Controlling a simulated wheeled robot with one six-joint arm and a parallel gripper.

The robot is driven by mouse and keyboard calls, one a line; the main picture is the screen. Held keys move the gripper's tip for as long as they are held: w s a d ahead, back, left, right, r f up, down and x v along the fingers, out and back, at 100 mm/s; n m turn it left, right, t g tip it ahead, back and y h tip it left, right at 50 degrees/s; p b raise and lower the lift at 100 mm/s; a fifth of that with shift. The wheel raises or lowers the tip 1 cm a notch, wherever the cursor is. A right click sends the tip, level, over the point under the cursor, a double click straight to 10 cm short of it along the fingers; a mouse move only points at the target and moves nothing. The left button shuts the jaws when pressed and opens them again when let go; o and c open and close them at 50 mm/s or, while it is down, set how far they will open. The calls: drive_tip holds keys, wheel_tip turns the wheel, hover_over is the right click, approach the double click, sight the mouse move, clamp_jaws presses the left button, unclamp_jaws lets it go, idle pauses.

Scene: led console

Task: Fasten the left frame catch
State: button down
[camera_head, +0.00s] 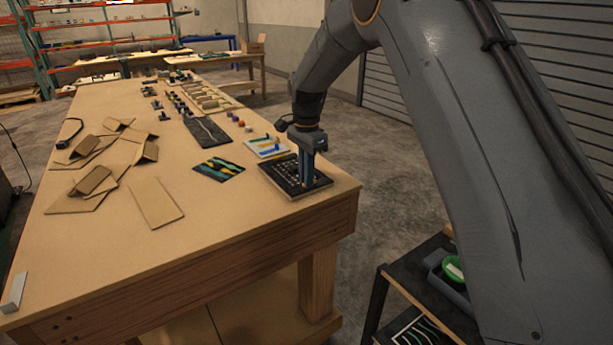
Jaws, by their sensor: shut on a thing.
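My gripper (307,184) points straight down over the dark console panel (277,181) at the right front corner of the wooden table. Its blue-grey fingers reach down to the panel's right part. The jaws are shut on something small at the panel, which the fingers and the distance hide. The panel is a black slab with rows of small light marks. The left frame catch cannot be made out at this size, so I cannot tell whether it is open or fastened.
The wooden table (170,240) runs far back. A dark mat with coloured strips (218,169) and a white tray (267,147) lie close by. Cardboard pieces (155,203) lie to the left. The table's front is mostly clear. A black cart (420,290) stands below right.

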drive_tip(key=n+b, duration=0.1)
drive_tip(key=n, duration=0.3)
drive_tip(key=shift+n, duration=0.4)
drive_tip(key=n, duration=0.4)
drive_tip(key=shift+n+b, duration=0.3)
drive_tip(key=n, duration=0.4)
drive_tip(key=shift+n+b, duration=0.45)
drive_tip(key=shift+n, duration=1.65)
drive_tip(key=shift+r, duration=0.1)
drive_tip(key=c, duration=1.8)
unclamp_jaws()
